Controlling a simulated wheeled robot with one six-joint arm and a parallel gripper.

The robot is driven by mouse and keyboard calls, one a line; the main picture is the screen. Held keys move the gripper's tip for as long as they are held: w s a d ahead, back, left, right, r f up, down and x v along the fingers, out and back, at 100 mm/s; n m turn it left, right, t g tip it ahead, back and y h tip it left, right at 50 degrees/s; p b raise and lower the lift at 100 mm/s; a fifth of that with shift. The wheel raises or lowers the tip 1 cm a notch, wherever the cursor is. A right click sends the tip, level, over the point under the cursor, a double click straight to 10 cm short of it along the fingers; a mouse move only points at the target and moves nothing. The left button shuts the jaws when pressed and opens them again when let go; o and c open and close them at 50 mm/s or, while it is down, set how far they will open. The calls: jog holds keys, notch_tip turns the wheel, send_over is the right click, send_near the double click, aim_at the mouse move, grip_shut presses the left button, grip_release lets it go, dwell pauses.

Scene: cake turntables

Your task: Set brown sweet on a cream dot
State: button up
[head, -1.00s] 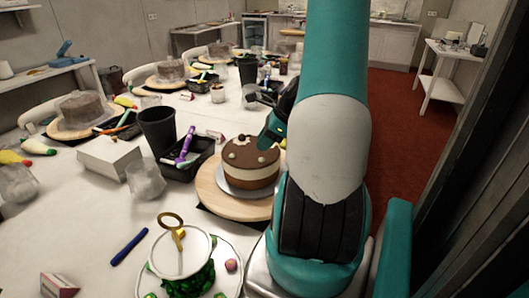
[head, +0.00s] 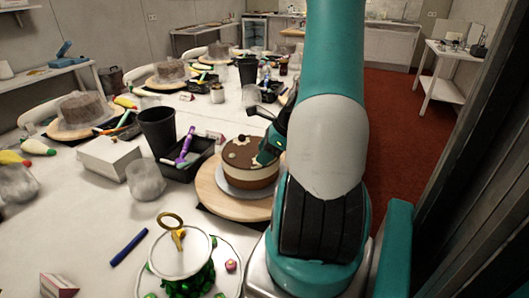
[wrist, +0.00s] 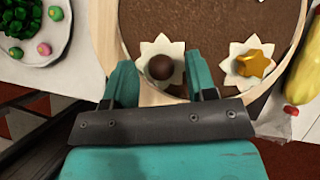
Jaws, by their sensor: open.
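The two-layer cake (head: 235,178), with a brown top, stands on a round wooden turntable (head: 215,192). In the wrist view, a round brown sweet (wrist: 161,67) appears to sit on a pale, star-shaped cream dot (wrist: 158,47). My gripper (wrist: 160,82) is open, its teal fingers on either side of that sweet with gaps visible. To the right, a gold star-shaped sweet (wrist: 251,64) sits on another cream dot (wrist: 238,66). In the head view, my gripper (head: 266,156) is low at the cake top's right side and hides part of it.
A black tray (head: 200,165), black cup (head: 157,130) and white box (head: 108,157) stand left of the cake. A blue pen (head: 129,246) lies on the table.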

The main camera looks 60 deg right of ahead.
jog(key=v, duration=1.2)
jog(key=w+a+r+n+g+y, duration=0.1)
jog(key=w+a+r+n, duration=0.1)
jog(key=w+a+n, duration=0.35)
jog(key=w+a+r+n+g, duration=0.1)
jog(key=w+a+r+n, duration=0.1)
jog(key=a+n, duration=0.65)
jog(key=w+a+r+n+g+y, duration=0.15)
jog(key=w+a+n, duration=0.25)
jog(key=a, duration=0.7)
jog(key=s+a+r+n+g, duration=0.1)
jog(key=s+a+n, duration=0.5)
jog(key=a+n, duration=0.4)
jog(key=s+a+r+n+g, duration=0.1)
jog(key=s+a+r+n, duration=0.1)
jog(key=s+a+n, duration=0.4)
jog(key=a+n+h, duration=0.1)
jog(key=a+n, duration=0.3)
jog(key=a, duration=0.2)
jog(key=shift+s+a, duration=0.25)
jog(key=shift+s, duration=0.1)
